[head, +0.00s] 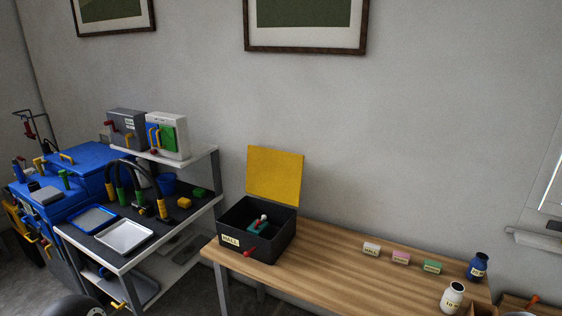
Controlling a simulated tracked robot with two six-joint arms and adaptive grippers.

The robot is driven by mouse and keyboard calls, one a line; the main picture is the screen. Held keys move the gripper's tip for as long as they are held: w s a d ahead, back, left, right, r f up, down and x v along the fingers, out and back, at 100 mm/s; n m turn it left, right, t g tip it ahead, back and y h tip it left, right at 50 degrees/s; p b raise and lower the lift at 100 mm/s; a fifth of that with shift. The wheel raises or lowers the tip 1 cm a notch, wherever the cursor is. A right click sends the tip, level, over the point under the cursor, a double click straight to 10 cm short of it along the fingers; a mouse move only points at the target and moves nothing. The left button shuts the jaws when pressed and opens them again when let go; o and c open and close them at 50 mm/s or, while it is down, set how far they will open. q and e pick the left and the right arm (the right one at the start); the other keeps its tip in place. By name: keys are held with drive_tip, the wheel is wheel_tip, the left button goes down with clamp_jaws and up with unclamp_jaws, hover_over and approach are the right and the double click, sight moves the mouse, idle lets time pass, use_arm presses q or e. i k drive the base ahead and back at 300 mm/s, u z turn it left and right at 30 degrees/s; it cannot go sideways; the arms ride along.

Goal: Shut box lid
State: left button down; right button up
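A black box (274,246) labelled "HALL" stands at the left end of the wooden table. Its yellow lid (274,176) is open and stands roughly upright at the back edge. A red handle or knob (250,251) shows at the box's front. Inside the box lies a small teal object with a red and white part (260,224). Neither of my grippers is in the head view.
Small labelled blocks (401,257) and two jars, one blue (478,266) and one white (452,298), stand at the right of the wooden table (330,272). A workbench (134,253) with trays and tools stands to the left. The table's middle is clear.

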sight(272, 174)
drive_tip(key=u, duration=0.5)
drive_tip(key=i, duration=1.6)
drive_tip(key=z, duration=0.15)
